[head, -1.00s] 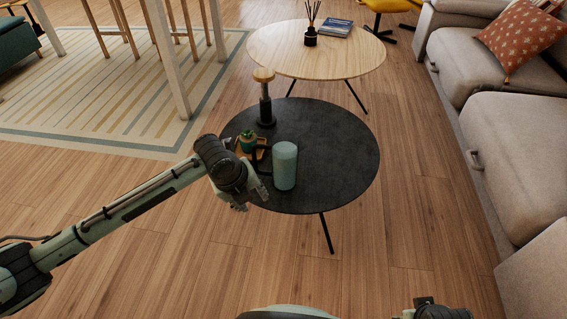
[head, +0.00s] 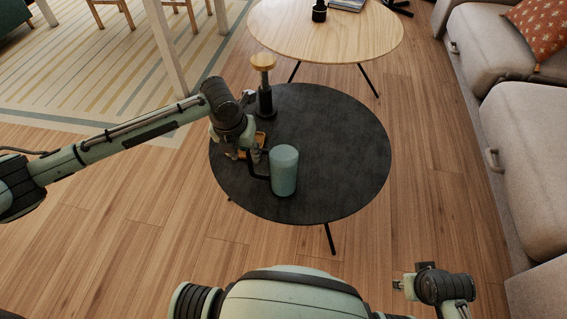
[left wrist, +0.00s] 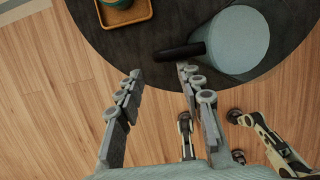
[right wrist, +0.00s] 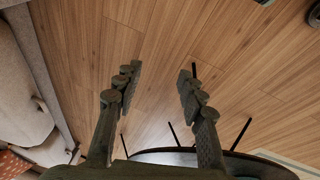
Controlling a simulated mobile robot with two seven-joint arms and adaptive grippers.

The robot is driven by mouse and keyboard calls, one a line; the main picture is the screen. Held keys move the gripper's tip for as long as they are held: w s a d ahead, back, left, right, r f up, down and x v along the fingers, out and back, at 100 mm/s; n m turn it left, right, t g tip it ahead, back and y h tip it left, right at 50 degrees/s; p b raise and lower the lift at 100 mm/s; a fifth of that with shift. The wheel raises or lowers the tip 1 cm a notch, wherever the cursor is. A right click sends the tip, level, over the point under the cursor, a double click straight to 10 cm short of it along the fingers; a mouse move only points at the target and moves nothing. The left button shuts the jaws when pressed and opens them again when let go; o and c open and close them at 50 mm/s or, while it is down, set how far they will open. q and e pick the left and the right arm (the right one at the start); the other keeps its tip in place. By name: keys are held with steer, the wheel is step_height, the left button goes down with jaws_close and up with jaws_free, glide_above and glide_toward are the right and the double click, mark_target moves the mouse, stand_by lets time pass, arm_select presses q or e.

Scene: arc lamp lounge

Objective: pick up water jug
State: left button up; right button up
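The water jug (head: 284,172) is a pale blue-green cylinder standing upright near the front edge of the dark round table (head: 340,150). Its black handle (head: 257,170) points left. My left gripper (head: 238,148) hangs over the table, left of the jug. In the left wrist view, the jug (left wrist: 240,40) is at upper right. There my left gripper (left wrist: 160,72) is open and empty, with the handle (left wrist: 170,53) just beyond its fingertips; the right finger's tip overlaps the handle, and contact is unclear. My right gripper (right wrist: 160,70) is open and empty over the floor.
A small wooden tray (left wrist: 122,14) with a green item lies left of the jug, partly hidden by my left gripper in the head view. A dark post with a wooden top (head: 264,85) stands behind. A pale wooden table (head: 325,35) is farther back; sofas (head: 525,150) line the right.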

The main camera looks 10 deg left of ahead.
mark_target(249, 166)
arm_select(q)
steer(key=x, duration=0.3)
steer(key=shift+s, duration=0.1)
steer(key=b+x, duration=0.1)
steer(key=x, duration=0.3)
steer(key=shift+f, duration=0.4)
steer(key=shift+w+f, duration=0.3)
steer(key=shift+f, duration=0.25)
arm_select(e)
steer(key=shift+d+r, duration=0.2)
steer(key=shift+r, duration=1.65)
arm_select(q)
steer(key=shift+c, duration=0.6)
steer(key=c, duration=0.7)
jaws_close()
arm_select(e)
steer(key=shift+s+a+f, duration=0.15)
steer(key=shift+f, duration=0.2)
arm_select(q)
steer(key=shift+w+r, duration=0.1)
steer(key=shift+r, duration=0.05)
arm_select(e)
steer(key=shift+r, duration=0.1)
